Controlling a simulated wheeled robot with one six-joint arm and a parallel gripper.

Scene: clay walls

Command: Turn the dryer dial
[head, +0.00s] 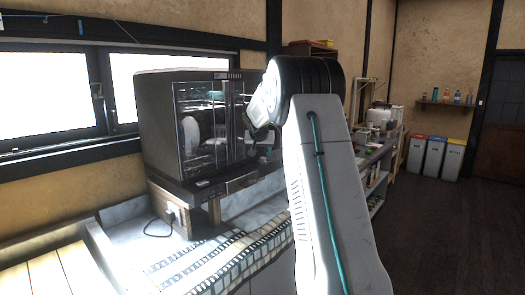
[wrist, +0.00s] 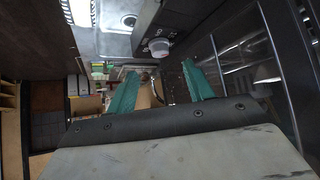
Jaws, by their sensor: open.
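The dryer (head: 160,125) is a dark box with glass doors and dishes inside, on a wooden stand by the window. In the wrist view its glass front (wrist: 250,65) fills the right side. A pale round dial (wrist: 159,47) sticks out from a dark panel at top centre of the wrist view. My gripper (wrist: 162,84) is open, its two teal fingers apart with nothing held between them. The dial appears just beyond the fingertips in the picture, between their lines; no contact shows. In the head view my arm hides the fingertips and the dial.
A counter with a film-strip patterned cloth (head: 215,260) lies below the dryer. A cable hangs at the stand's left. Shelving (head: 375,170) stands behind my arm. Several coloured bins (head: 434,155) stand at the back right. The dark floor on the right is clear.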

